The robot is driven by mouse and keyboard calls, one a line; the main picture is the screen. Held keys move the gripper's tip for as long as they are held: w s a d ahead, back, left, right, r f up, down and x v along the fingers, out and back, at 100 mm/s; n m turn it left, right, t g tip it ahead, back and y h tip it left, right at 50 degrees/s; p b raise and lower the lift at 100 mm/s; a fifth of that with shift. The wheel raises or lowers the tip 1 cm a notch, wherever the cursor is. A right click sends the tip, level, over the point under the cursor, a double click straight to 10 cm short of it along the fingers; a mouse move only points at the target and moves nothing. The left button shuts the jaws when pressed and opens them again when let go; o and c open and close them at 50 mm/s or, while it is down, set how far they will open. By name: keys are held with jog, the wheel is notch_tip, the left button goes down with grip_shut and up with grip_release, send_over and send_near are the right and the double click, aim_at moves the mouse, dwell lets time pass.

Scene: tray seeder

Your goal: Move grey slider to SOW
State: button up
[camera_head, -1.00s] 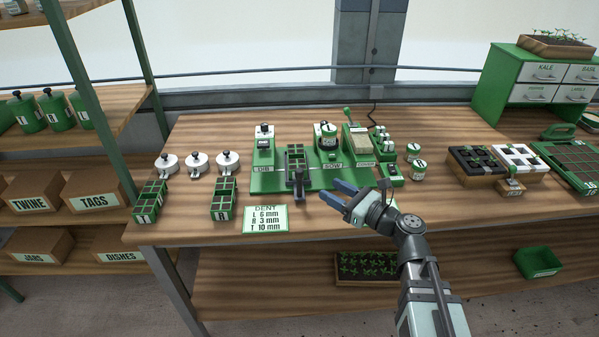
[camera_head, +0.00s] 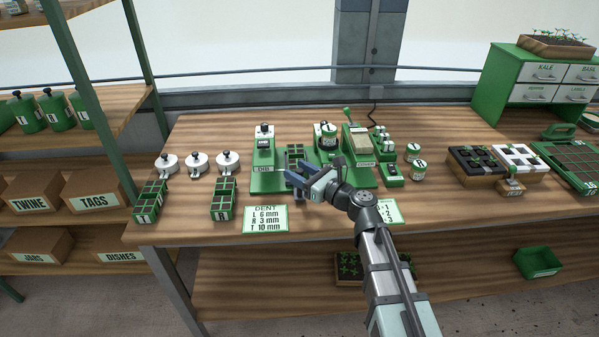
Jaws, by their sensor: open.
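The green tray seeder (camera_head: 261,186) stands in the middle of the bench, with stations along its back edge. A dark cell tray (camera_head: 294,152) sits on it, just right of the DIB label (camera_head: 264,169). The grey slider's upright handle is at the front of this tray, but my gripper now covers most or all of it. The SOW label is hidden behind my gripper and wrist. My gripper (camera_head: 290,181) has its jaws open, with the blue-grey fingers over the handle's place. I cannot tell whether they touch it or lie around it.
A DENT card (camera_head: 265,219) lies in front of the seeder, and a second card (camera_head: 388,211) lies right of my arm. The COVER station (camera_head: 358,145) is close behind my wrist.

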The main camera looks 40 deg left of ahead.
jog(key=shift+c, duration=0.4)
grip_shut()
